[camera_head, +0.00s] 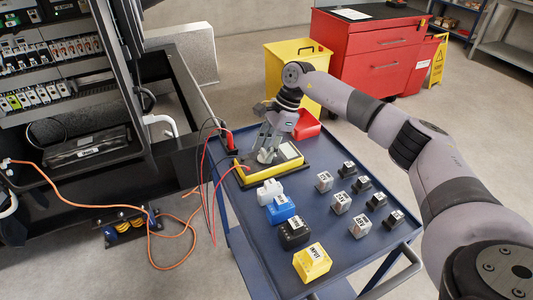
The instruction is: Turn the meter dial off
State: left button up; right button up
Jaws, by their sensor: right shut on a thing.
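The yellow and dark meter (293,164) lies flat on the top of the blue cart, near its far left corner. Its dial is hidden under my right gripper (266,155), which reaches down onto the middle of the meter. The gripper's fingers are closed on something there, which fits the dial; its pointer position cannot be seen. Red and black leads run from the meter's left end. My left gripper is not in view.
On the blue cart (262,238) stand white, blue, black and yellow labelled blocks and several small grey and black ones. A red bin (307,125) sits behind the meter. An open electrical cabinet (65,90) is at left; an orange cable lies on the floor.

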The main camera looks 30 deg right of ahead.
jog(key=shift+n, duration=0.4)
jog(key=o, duration=1.2)
jog(key=shift+c, duration=0.2)
jog(key=v, duration=1.2)
jog(key=shift+w, duration=0.1)
